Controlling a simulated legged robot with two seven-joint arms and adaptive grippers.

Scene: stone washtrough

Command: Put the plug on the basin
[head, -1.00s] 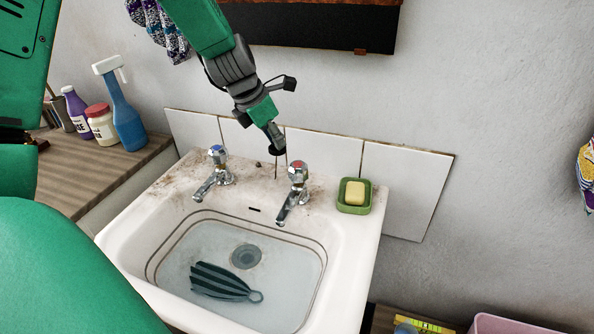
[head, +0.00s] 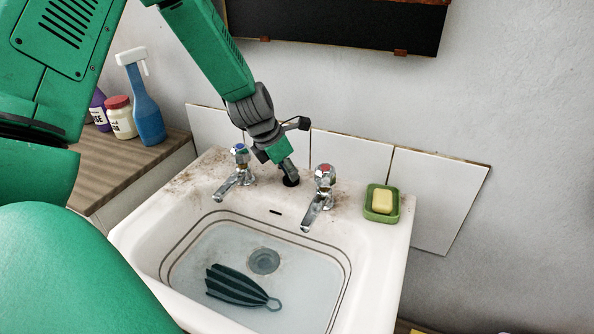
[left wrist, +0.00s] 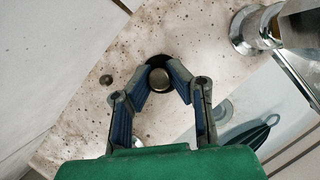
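The white basin (head: 190,190) holds water, with a blue-topped tap (head: 238,170) and a red-topped tap (head: 322,190) on its back ledge. My left gripper (head: 290,174) is between and slightly behind the taps, pointing down. The dark round plug (head: 291,181) is at its tips, at the ledge. In the left wrist view, the plug's metal knob (left wrist: 158,80) sits between the two fingertips, with its dark disc (left wrist: 158,61) behind; the fingers look closed on it. I cannot tell whether the plug touches the ledge. My right gripper is not in view.
A green soap dish (head: 381,215) with yellow soap (head: 382,201) is at the ledge's right end. A blue spray bottle (head: 146,110) and jars stand on the wooden counter at left.

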